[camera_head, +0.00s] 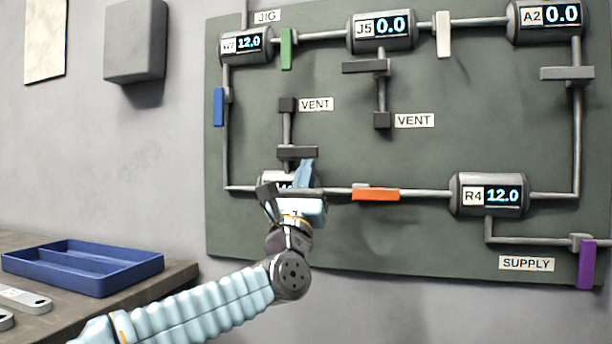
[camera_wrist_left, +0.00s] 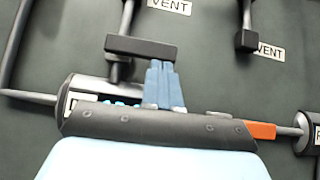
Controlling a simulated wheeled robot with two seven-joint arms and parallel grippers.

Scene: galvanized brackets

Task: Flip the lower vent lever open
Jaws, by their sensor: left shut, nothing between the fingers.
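The lower vent lever (camera_head: 297,152) is a dark grey bar lying crosswise on the short vertical vent pipe, above the lower-left tank (camera_head: 268,180). In the left wrist view the lever (camera_wrist_left: 140,47) is level, with its right part just beyond my fingertips. My left gripper (camera_head: 306,166) is shut and empty, its pale blue fingers pointing up at the lever's right end. The fingers also show in the left wrist view (camera_wrist_left: 161,70). I cannot tell whether they touch the lever. My gripper hides most of the lower-left tank and its display. My right gripper is not in view.
The upper vent lever (camera_head: 366,67) is a similar dark bar on another pipe. An orange lever (camera_head: 375,194) lies along the lower pipe, right of my gripper. The tank R4 (camera_head: 488,194) reads 12.0. A blue tray (camera_head: 84,267) sits on the bench at left.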

